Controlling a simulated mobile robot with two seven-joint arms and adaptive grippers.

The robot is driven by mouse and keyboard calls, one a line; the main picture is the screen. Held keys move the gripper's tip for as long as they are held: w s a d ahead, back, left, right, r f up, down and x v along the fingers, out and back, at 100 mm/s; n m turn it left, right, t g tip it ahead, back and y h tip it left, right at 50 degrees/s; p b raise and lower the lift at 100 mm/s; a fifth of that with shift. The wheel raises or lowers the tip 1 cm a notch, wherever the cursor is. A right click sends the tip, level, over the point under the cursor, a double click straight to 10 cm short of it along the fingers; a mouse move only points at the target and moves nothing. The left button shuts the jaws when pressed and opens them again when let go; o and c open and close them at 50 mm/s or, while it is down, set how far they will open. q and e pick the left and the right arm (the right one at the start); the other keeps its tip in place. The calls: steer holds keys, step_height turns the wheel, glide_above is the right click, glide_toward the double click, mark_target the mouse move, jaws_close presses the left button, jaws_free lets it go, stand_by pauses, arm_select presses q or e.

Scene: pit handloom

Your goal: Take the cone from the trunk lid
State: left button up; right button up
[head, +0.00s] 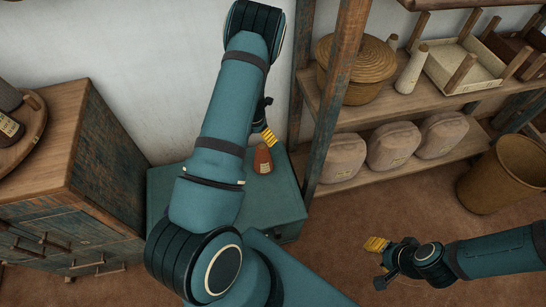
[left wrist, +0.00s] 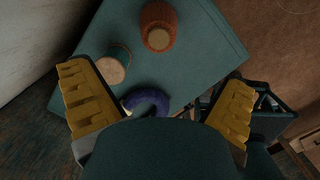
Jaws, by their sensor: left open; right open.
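The teal trunk lid (head: 283,205) is partly hidden behind my left arm in the head view. A rust-brown cone (head: 262,161) stands on it; the left wrist view shows this cone (left wrist: 158,27) near the top, with a pale round end. A second, pale-topped cone with a teal band (left wrist: 113,67) stands to its left, and a dark purple ring-like thing (left wrist: 148,101) lies nearer. My left gripper (left wrist: 155,78) is open and empty above the lid, its yellow fingers apart on either side of the view. My right gripper (head: 377,246) is open and empty over the floor.
A dark chest of drawers (head: 105,150) stands left of the trunk. A wooden shelf (head: 375,112) at the right holds a lidded basket (head: 356,70), a pale cone (head: 411,70) and several sacks (head: 393,145). A tall basket (head: 503,175) stands at the far right. The middle floor is clear.

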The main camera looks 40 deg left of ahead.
mark_target(261, 147)
arm_select(q)
steer(key=f, duration=0.2)
steer(key=f+b, duration=0.1)
steer(key=f, duration=0.3)
steer(key=shift+w+f, duration=0.25)
steer(key=shift+w+f+b, duration=0.15)
steer(key=shift+f+b, duration=0.25)
steer(key=shift+f, duration=0.65)
steer(key=shift+w+f+b, duration=0.2)
steer(key=shift+f+b, duration=0.15)
steer(key=shift+f, duration=0.75)
steer(key=shift+w+f+b, duration=0.15)
steer(key=shift+f+b, duration=0.25)
steer(key=shift+f, duration=0.65)
steer(key=shift+r, duration=0.1)
steer(key=c, duration=1.4)
